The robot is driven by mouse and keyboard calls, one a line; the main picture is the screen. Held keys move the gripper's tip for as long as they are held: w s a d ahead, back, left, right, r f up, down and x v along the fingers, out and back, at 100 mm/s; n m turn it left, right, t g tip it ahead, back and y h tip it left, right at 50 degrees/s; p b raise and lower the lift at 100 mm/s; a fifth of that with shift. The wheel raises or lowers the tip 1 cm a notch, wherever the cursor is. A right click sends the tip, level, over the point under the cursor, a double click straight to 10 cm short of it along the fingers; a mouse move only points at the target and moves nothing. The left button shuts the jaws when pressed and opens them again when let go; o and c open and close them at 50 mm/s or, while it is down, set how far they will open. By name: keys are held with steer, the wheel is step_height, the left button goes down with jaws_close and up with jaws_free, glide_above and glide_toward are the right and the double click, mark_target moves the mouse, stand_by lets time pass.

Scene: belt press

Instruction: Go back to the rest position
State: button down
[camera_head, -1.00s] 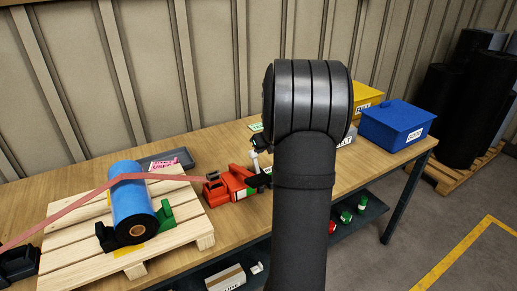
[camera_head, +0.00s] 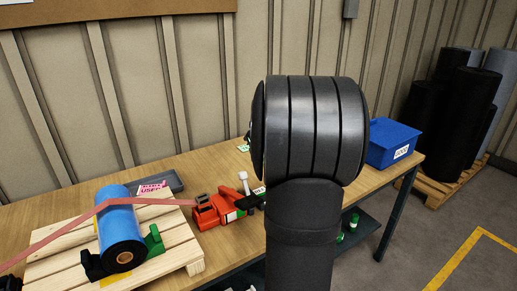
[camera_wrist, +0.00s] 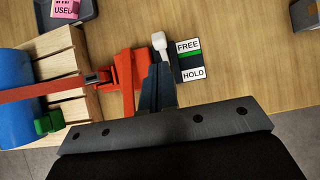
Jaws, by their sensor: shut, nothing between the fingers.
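My gripper (camera_wrist: 158,75) shows in the wrist view as dark fingers, closed together and empty, over the red press tool. The red press tool (camera_head: 212,209) sits on the bench right of the pallet, and also shows in the wrist view (camera_wrist: 124,78). Its white-tipped lever (camera_wrist: 159,41) stands just beyond my fingers. A FREE/HOLD plate (camera_wrist: 188,60) lies beside it. A pink-red belt (camera_head: 70,230) runs over a blue roll (camera_head: 118,228) to the press tool.
The roll rests in green and black holders on a wooden pallet (camera_head: 182,238). A dark tray (camera_head: 165,181) with a pink USED label lies behind. A blue bin (camera_head: 393,143) stands at the bench's right end. The wooden bench (camera_head: 222,160) has clear patches.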

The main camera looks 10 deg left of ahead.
step_height(320, 180, down, 12)
steer(key=w+a, duration=0.1)
steer(key=shift+w+a, duration=0.25)
steer(key=shift+a, duration=0.05)
steer(key=shift+r, duration=0.1)
stand_by(0.4)
